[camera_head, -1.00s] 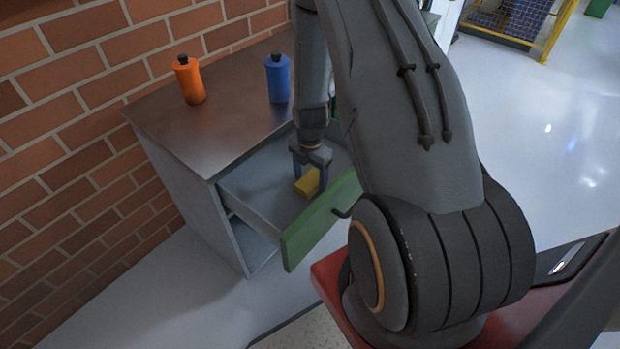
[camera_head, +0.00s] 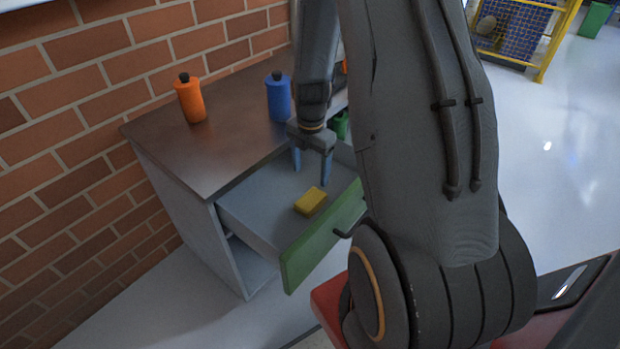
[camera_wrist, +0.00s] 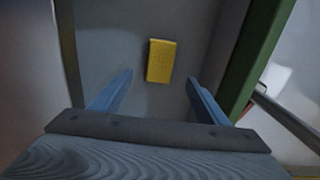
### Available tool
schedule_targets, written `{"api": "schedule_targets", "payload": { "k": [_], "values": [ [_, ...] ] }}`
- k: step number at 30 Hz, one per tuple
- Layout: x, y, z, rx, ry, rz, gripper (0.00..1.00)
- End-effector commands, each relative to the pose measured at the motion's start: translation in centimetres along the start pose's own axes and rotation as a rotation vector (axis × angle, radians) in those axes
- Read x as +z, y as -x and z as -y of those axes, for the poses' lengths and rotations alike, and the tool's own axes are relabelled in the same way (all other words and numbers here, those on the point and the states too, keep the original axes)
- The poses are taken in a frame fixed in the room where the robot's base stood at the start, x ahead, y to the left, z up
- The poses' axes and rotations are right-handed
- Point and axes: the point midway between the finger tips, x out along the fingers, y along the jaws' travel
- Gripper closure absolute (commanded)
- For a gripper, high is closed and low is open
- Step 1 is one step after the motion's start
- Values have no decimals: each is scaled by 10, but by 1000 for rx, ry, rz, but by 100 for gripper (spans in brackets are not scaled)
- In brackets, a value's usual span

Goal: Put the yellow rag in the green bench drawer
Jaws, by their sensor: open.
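The yellow rag (camera_head: 311,201), a small folded block, lies on the floor of the open green-fronted bench drawer (camera_head: 322,232). It also shows in the wrist view (camera_wrist: 161,61), lying flat inside the drawer, with the green front (camera_wrist: 252,60) to its right. My gripper (camera_head: 311,176) is open and empty above the drawer, a little above and behind the rag. In the wrist view my two blue fingers (camera_wrist: 158,92) are spread apart, with the rag beyond their tips and touching neither. My arm hides the right end of the drawer.
On the bench top (camera_head: 215,150) stand an orange bottle (camera_head: 190,101) and a blue bottle (camera_head: 279,99). A green item (camera_head: 341,125) is partly hidden behind my arm. A brick wall (camera_head: 80,120) runs along the left. A dark handle (camera_head: 345,234) juts from the drawer front.

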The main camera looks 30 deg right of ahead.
Motion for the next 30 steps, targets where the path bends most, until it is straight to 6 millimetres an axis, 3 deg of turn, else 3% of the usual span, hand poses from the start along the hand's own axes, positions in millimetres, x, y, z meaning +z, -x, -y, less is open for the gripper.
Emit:
{"api": "schedule_targets", "payload": {
  "k": [4,8,21,30],
  "values": [
    [-6,11,-1,3,-52,2,31],
    [-27,32,1,8,-233,4,31],
    [-130,114,37,28,-1195,-5,31],
    [-183,144,74,35,-1758,-22,31]
  ]
}}
